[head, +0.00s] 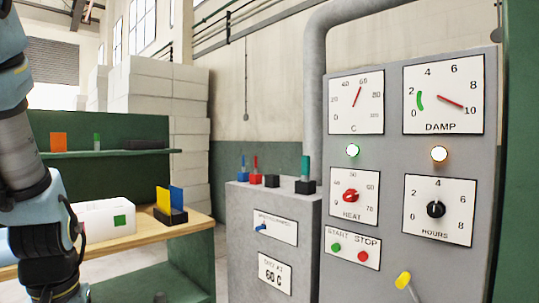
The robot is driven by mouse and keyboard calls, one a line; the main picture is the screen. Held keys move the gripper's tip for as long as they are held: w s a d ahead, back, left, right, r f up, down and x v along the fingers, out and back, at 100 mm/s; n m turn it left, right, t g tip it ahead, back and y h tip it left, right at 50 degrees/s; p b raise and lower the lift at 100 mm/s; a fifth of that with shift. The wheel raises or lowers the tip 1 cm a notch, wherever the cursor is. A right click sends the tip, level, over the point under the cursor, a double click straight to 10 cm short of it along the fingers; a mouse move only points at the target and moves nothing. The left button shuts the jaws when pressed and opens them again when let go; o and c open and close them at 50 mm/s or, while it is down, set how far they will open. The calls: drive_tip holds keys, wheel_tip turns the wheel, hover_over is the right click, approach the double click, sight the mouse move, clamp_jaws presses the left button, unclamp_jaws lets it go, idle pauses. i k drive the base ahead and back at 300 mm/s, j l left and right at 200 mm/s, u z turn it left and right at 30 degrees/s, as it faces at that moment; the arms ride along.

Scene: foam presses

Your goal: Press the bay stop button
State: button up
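A red button (363,256) sits under the word STOP on a white START STOP plate (352,262), low on the left side of the grey control panel (402,155). A green button (336,247) sits to its left under START. Nothing covers either button. Whether the red one is pressed in cannot be made out. My arm stands at the far left edge, well apart from the panel. My gripper itself is not visible.
Above the plate are a red HEAT knob (350,196) and lit lamps; a yellow-tipped lever (403,281) juts out below right. A lower grey cabinet (272,215) stands left of the panel. A wooden-topped bench (190,226) is near my arm.

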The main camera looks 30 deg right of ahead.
sight(363, 257)
drive_tip(key=z, duration=1.5)
